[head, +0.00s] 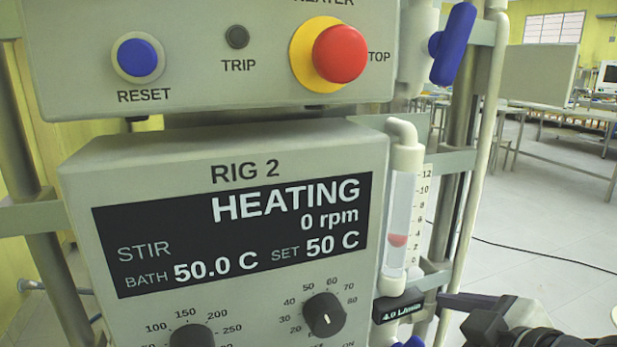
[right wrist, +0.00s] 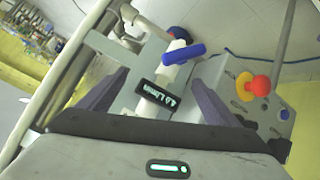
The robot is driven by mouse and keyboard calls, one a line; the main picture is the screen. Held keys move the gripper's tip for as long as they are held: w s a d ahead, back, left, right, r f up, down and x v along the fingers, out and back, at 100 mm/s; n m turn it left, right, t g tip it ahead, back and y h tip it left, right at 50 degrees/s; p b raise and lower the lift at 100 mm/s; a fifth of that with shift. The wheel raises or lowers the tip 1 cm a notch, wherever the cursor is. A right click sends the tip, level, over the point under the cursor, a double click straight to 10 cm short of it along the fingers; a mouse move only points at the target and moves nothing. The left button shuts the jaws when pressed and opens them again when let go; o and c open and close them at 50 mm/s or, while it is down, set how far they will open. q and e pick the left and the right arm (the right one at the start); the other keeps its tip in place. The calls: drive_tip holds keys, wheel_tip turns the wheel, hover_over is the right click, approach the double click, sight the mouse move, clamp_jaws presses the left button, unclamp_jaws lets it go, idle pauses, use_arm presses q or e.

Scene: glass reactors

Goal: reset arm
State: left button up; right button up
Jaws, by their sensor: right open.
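My right gripper (head: 455,303) comes in from the lower right in the head view, beside the flow meter's small display (head: 398,305). In the right wrist view its two dark fingers (right wrist: 158,80) are spread apart. The display reading in L/min (right wrist: 160,95) shows in the gap between them, and a blue valve handle (right wrist: 183,53) lies beyond. I see nothing gripped; whether a finger touches the meter I cannot tell. My left gripper is not in the head view.
The rig's control box (head: 230,150) reads HEATING, 0 rpm, bath 50.0 C, set 50 C. Above it are a blue RESET button (head: 138,58) and a red stop button (head: 340,54). A glass flow tube (head: 402,210) and metal posts stand at its right. Open floor lies further right.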

drive_tip(key=s+d+f+m+g+h, duration=0.2)
drive_tip(key=s+d+f+m+g, duration=0.15)
drive_tip(key=s+f, duration=0.85)
drive_tip(key=s+d+f+m+g+h, duration=0.2)
drive_tip(key=s+f+m+g, duration=0.2)
drive_tip(key=s+f, duration=0.85)
use_arm(q)
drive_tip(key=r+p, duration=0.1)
drive_tip(key=p, duration=0.1)
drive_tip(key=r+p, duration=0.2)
drive_tip(key=p, duration=0.1)
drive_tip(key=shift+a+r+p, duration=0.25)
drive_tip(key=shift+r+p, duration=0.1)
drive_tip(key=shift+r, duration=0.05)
use_arm(e)
drive_tip(key=w+a+f+t+y, duration=0.2)
drive_tip(key=w+a+f+t, duration=0.3)
drive_tip(key=w, duration=0.3)
drive_tip(key=shift+a+f+n+y, duration=0.4)
drive_tip(key=shift+a+f+n, duration=0.05)
drive_tip(key=shift+a+f, duration=0.4)
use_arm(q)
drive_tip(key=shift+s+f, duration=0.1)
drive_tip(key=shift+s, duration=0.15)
use_arm(e)
drive_tip(key=shift+r, duration=0.1)
